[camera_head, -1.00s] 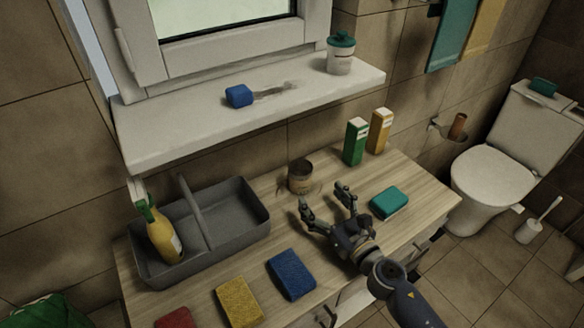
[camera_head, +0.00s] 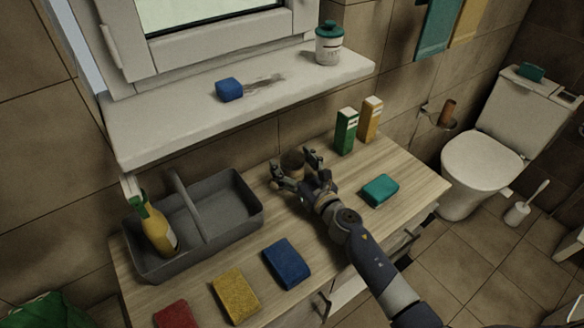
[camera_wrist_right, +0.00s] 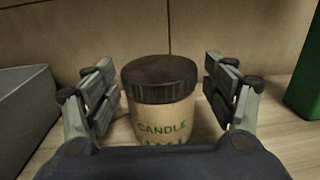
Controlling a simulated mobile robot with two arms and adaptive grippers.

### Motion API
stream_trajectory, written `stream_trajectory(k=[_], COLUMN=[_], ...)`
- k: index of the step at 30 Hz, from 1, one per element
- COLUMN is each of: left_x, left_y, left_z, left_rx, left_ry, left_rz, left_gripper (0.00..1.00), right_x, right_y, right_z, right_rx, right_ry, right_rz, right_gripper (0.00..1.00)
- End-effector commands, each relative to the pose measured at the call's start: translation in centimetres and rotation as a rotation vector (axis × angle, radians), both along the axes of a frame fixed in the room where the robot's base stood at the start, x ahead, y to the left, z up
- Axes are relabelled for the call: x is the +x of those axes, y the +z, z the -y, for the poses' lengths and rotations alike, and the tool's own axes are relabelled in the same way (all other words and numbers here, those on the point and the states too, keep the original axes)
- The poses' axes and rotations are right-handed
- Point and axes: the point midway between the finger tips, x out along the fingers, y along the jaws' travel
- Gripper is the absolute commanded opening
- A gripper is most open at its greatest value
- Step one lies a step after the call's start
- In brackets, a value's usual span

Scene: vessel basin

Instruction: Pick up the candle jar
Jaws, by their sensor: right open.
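The candle jar (camera_head: 293,163) stands upright on the wooden counter, near the wall. In the right wrist view the candle jar (camera_wrist_right: 161,100) shows a dark ribbed lid and a beige body with green "CANDLE" lettering. My right gripper (camera_head: 297,172) is open, with its fingers on both sides of the jar. In the wrist view the right gripper's (camera_wrist_right: 161,92) fingers show a gap on each side of the jar. The jar's lower part is hidden by the gripper. My left gripper is not in view.
A grey caddy (camera_head: 244,215) with a yellow bottle (camera_head: 157,232) stands left of the jar. Green (camera_head: 346,131) and orange (camera_head: 370,119) cartons stand to the right. A teal sponge (camera_head: 380,190) and a blue sponge (camera_head: 286,263) lie on the counter. A windowsill (camera_head: 190,125) juts out above.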

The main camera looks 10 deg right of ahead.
Motion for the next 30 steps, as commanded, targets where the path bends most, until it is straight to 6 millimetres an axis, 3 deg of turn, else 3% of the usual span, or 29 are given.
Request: stream_trajectory(k=[7,14,25,30], left_x=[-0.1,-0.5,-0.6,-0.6], left_y=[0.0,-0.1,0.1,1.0], left_z=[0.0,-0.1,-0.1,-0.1], left_rx=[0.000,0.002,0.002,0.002], left_ry=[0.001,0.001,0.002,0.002], left_rz=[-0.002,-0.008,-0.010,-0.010], left_gripper=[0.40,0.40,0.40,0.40], right_x=[0.1,0.1,0.1,0.2], right_y=[-0.1,0.0,0.3,1.7], right_z=[0.0,0.0,0.0,0.0], right_rx=[-0.001,-0.001,-0.001,-0.004], right_ry=[0.000,0.000,0.001,0.001], right_rz=[-0.001,-0.001,0.000,0.003], right_gripper=[0.78,0.26,0.26,0.26])
